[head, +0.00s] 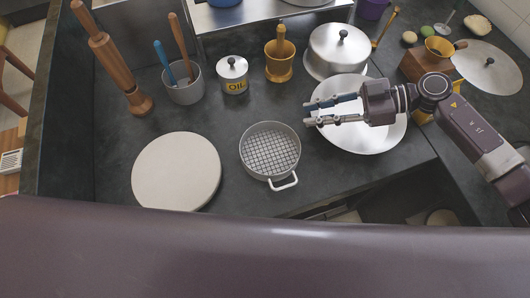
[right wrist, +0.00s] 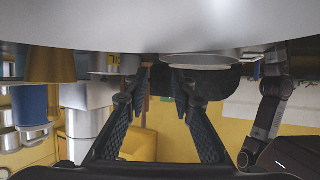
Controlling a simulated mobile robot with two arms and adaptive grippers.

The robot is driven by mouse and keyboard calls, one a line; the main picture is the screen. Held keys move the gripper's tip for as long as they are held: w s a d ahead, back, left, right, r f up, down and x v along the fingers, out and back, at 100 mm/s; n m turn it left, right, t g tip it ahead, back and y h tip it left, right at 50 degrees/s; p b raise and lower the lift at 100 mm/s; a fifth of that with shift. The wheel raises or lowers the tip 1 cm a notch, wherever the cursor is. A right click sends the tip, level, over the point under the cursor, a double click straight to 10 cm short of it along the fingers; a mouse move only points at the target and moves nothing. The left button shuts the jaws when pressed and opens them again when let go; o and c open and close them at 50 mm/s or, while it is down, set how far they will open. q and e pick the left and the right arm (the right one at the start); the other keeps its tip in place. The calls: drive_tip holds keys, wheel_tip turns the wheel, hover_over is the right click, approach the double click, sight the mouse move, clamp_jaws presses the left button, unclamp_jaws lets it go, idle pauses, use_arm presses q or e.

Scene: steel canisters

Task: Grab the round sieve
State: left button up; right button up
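The round sieve (head: 270,150) sits on the dark counter in the middle of the head view. It has a grey rim, a mesh bottom and a pale loop handle at its front right. My right gripper (head: 309,113) is to the right of the sieve, over a shiny round metal dish, with its fingers pointing left. Its two fingers are apart with nothing between them. My left gripper is not in view.
A round pale board (head: 176,171) lies left of the sieve. Behind stand an oil canister (head: 232,76), a brass mortar (head: 279,65), a utensil cup (head: 184,92) and a lidded steel pot (head: 338,50). The metal dish (head: 365,141) lies right. The counter's front edge is close to the sieve.

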sight(275, 124)
drive_tip(key=p+x, duration=0.1)
drive_tip(key=x, duration=0.4)
drive_tip(key=shift+a, duration=0.35)
drive_tip(key=x, duration=0.2)
drive_tip(key=p+x, duration=0.1)
drive_tip(key=x, duration=0.3)
drive_tip(key=shift+s+d+f, duration=0.15)
drive_tip(key=shift+s+f, duration=0.1)
drive_tip(key=shift+f, duration=0.05)
drive_tip(key=shift+c, duration=0.4)
clamp_jaws()
